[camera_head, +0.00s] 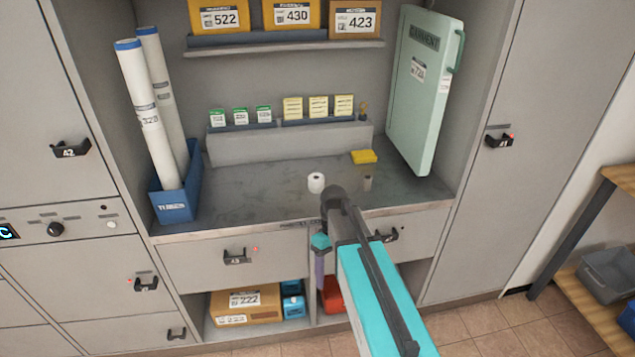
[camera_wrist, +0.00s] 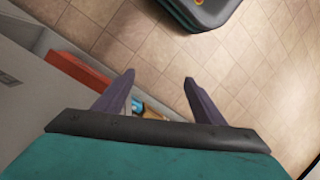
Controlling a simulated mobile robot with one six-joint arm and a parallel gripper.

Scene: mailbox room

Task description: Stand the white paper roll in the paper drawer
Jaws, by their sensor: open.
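The white paper roll (camera_head: 316,183) stands upright on the grey counter, near its front middle. My gripper (camera_head: 319,285) points down in front of the cabinet, below the counter edge and apart from the roll. In the wrist view its two purple fingers (camera_wrist: 159,80) are spread with nothing between them. Two shut drawer fronts lie under the counter, a left one (camera_head: 205,265) and a right one (camera_head: 412,228) partly behind my arm. I cannot read which is the paper drawer.
A blue holder (camera_head: 175,207) with two long tubes stands left; a green case (camera_head: 418,95) leans right. A cardboard box (camera_head: 245,306) and a red box (camera_head: 331,294) sit below. Floor is open in front.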

